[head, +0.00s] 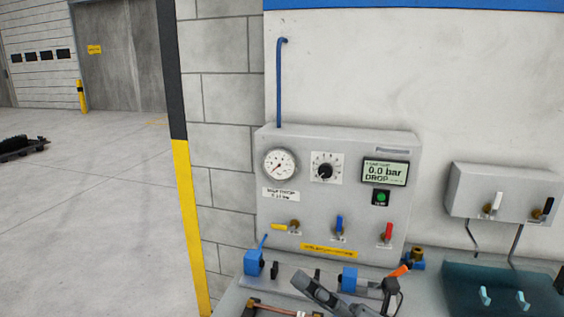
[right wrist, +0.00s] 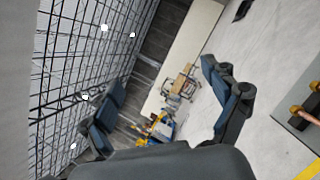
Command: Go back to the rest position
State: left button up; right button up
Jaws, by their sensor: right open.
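My right gripper (head: 345,287) shows at the bottom edge of the head view, in front of the test bench fixture. In the right wrist view its two dark fingers (right wrist: 168,95) stand wide apart with nothing between them. A copper tube (head: 278,311) lies low in the head view, left of the gripper and partly cut off by the frame edge. Copper-coloured parts (right wrist: 307,109) also show at the right edge of the right wrist view. My left gripper is in neither view.
A grey test panel (head: 310,215) with a gauge, a dial, levers and a display reading 0.0 bar stands behind the fixture, whose blue blocks (head: 254,262) show below it. A dark teal tray or mat (head: 460,290) is at right. Open floor (head: 90,210) lies left of the yellow-black post (head: 184,200).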

jog(key=w+d+f+m+t+h, duration=0.3)
jog(key=d+m+t+h, duration=0.8)
jog(key=m, duration=0.8)
jog(key=s+d+f+m+g+h, duration=0.35)
jog(key=f+m+g+h, duration=0.2)
jog(key=f, duration=0.35)
jog(key=s+d+f+m+g+h, duration=0.3)
jog(key=d+f+m+g+h, duration=0.15)
jog(key=f+m, duration=0.35)
jog(key=s+a+f+m+g+y, duration=0.1)
jog(key=s+f+m+g, duration=0.1)
jog(key=s+f+g, duration=0.55)
jog(key=s+a+f+m+g+y, duration=0.15)
jog(key=s+f, duration=0.35)
jog(key=s, duration=0.6)
notch_tip(320, 180, down, 26)
jog(key=s+g, duration=0.1)
jog(key=s, duration=0.1)
jog(key=s+d+f+n+g+b, duration=0.1)
jog(key=s+d+f, duration=0.2)
jog(key=s+f, duration=1.3)
jog(key=shift+s+d+f, duration=0.15)
jog(key=shift+f, duration=0.35)
